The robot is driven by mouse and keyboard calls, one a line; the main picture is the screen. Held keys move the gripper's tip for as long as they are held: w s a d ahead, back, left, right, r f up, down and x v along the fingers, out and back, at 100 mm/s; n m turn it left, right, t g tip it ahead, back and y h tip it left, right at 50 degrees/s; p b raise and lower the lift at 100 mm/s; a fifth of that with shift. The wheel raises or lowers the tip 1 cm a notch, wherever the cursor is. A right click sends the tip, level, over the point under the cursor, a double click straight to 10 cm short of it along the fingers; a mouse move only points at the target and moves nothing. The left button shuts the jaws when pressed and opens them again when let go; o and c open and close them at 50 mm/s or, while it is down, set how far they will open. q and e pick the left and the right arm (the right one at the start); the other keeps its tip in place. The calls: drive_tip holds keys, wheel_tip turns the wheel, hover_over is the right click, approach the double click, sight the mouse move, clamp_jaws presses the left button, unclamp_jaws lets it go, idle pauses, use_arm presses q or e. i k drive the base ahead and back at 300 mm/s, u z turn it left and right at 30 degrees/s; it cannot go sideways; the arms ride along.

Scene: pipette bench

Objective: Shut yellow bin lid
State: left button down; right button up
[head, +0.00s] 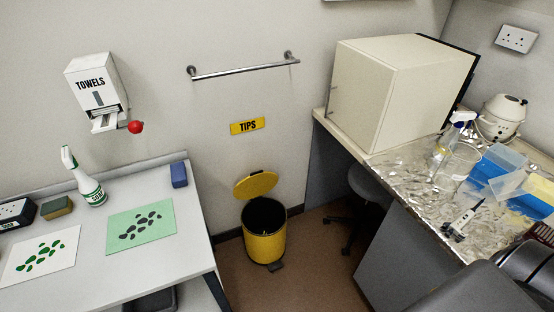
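The yellow bin (265,245) stands on the brown floor against the back wall, between the left table and the right bench. Its yellow lid (256,185) is up, tilted back toward the wall, and the dark inside of the bin shows. A small dark pedal (276,267) sticks out at the bin's front base. Neither of my grippers shows in this view. Dark grey rounded parts at the lower right look like my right arm, but no fingertips can be made out.
A yellow TIPS sign (248,126) and a towel rail (245,67) are on the wall above. The white table (120,266) stands left of the bin; a dark stool (370,187) and the foil-covered bench (405,168) stand right. Floor before the bin is clear.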

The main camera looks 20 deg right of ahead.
sight(259, 182)
drive_tip(key=z, duration=0.65)
drive_tip(key=i, duration=0.65)
drive_tip(key=z, duration=0.6)
